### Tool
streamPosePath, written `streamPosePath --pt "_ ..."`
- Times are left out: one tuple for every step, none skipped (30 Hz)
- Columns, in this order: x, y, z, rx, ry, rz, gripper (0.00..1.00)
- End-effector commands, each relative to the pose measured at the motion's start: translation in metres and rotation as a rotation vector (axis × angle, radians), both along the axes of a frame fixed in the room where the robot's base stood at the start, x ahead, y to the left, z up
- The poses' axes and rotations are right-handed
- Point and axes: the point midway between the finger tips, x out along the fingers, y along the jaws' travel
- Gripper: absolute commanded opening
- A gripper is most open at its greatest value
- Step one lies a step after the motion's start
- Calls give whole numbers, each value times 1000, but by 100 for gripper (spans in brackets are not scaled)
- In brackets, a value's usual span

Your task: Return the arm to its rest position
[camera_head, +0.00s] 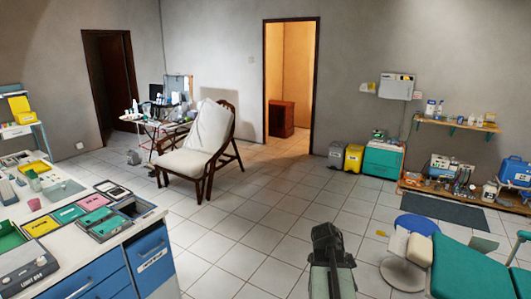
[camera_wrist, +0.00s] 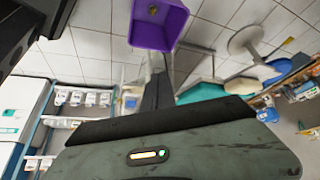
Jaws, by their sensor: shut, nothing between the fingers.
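My arm (camera_head: 332,272) rises at the bottom centre of the head view, with a dark joint or end at its top, over the tiled floor. In the wrist view, a grey-green link of my own (camera_wrist: 180,150) with small lights fills the lower part. Dark parts of my gripper (camera_wrist: 32,32) show in the upper left corner of the wrist view. It is shut and holds nothing. Its fingertips are not clearly seen.
A counter with trays (camera_head: 95,238) stands at left. A blue stool (camera_head: 416,226) and a teal dental chair (camera_head: 468,268) stand at right. A cushioned chair (camera_head: 185,163) is further back. Open floor lies in the middle. A purple bin (camera_wrist: 135,38) shows in the wrist view.

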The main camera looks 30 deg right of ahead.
Motion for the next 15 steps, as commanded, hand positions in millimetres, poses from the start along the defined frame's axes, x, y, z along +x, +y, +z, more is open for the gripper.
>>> streamPosePath --pt "30 36 -2 24 -1 95 0" --pt "46 57 -4 40 1 154 0" --pt "66 87 -6 67 5 239 0" --pt "79 110 -8 87 11 304 0" --pt "91 133 -10 108 18 374 0" --pt "105 164 -12 138 30 471 0" --pt "114 187 -13 161 40 545 0" --pt "121 210 -15 184 52 621 0" --pt "129 241 -17 215 67 722 0" --pt "134 262 -19 238 80 800 0" --pt "138 284 -20 261 93 877 0" --pt "141 312 -22 293 112 984 0" --pt "142 332 -23 317 126 1066 0" --pt "143 352 -24 343 142 1154 0" --pt "142 378 -26 379 163 1281 0"
